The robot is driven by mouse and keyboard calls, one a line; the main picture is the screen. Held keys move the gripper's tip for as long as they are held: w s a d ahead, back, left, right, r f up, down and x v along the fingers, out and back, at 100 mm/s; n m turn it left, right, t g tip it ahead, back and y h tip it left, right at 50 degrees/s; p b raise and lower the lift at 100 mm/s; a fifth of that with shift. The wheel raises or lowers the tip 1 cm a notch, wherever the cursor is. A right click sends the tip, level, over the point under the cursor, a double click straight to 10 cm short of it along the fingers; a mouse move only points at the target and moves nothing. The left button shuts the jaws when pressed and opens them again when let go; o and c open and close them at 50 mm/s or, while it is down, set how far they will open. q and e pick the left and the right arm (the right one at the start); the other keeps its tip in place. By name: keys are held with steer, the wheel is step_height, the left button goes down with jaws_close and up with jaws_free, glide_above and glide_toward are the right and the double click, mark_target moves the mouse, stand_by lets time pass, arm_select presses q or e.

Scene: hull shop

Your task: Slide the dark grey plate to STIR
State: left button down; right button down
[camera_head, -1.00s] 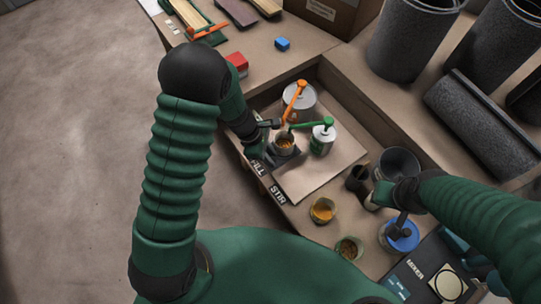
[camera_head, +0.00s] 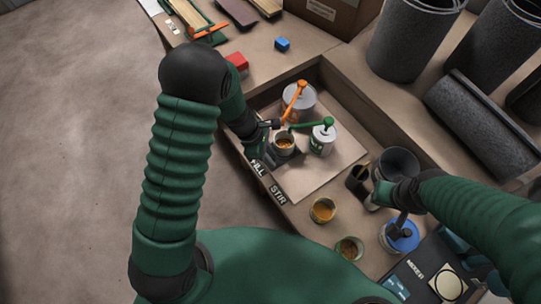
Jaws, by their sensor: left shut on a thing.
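The dark grey plate (camera_head: 290,160) lies on the pale board (camera_head: 325,165) in the tray, near the FILL label (camera_head: 257,167). A small grey cup (camera_head: 284,147) with orange-brown contents stands on it. The STIR label (camera_head: 278,195) is on the tray's near edge, to the right of FILL. My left gripper (camera_head: 265,145) is down at the plate's left side, beside the cup. It is shut, seemingly on the plate; the contact is partly hidden. My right gripper (camera_head: 401,219) is over a blue-topped can (camera_head: 402,237); its fingers are too unclear to read.
A white can with a green-handled tap (camera_head: 322,140) and a grey can with an orange-handled tap (camera_head: 299,100) stand close behind the cup. Two cups of orange paint (camera_head: 323,210) and brown (camera_head: 349,248) stand nearer me. A dark funnel (camera_head: 398,163) is at right.

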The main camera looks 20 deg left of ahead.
arm_select(q)
steer(key=s+d, duration=0.2)
steer(key=d, duration=0.1)
steer(key=s+d+b, duration=0.1)
steer(key=s+d, duration=0.1)
steer(key=d, duration=0.1)
steer(key=s+d+b, duration=0.1)
steer(key=s+d, duration=0.2)
steer(key=d, duration=0.1)
steer(key=shift+r, duration=0.15)
steer(key=shift+s+d, duration=0.1)
steer(key=shift+d, duration=0.05)
steer(key=c, duration=1.5)
jaws_free()
steer(key=shift+c, duration=0.2)
steer(key=shift+d, duration=0.15)
steer(key=p+v, duration=0.8)
steer(key=v, duration=0.8)
steer(key=shift+r, duration=0.35)
